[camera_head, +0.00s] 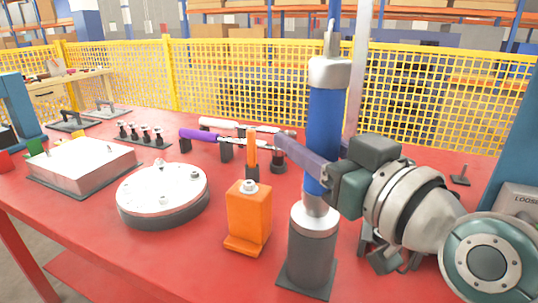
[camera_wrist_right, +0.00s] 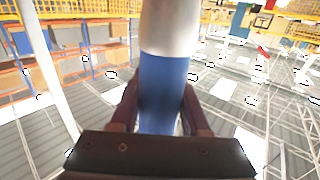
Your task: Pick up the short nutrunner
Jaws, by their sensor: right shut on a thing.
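The short nutrunner (camera_head: 325,110) is an upright tool with a blue body, a silver collar and a thin tip at the top. Its lower end meets a grey cylindrical stand (camera_head: 312,255) on the red table; I cannot tell whether it is seated or slightly raised. My right gripper (camera_head: 308,160) comes in from the right and is shut on the blue body. In the right wrist view, the nutrunner's blue body (camera_wrist_right: 163,85) stands between the two fingers of my right gripper (camera_wrist_right: 160,108). My left gripper is not in view.
On the red table (camera_head: 190,250), an orange block (camera_head: 248,215) stands left of the stand. A round white-topped part (camera_head: 162,188), a silver box (camera_head: 85,162) and a purple-handled tool (camera_head: 200,134) are farther left. A yellow mesh fence (camera_head: 225,75) runs behind.

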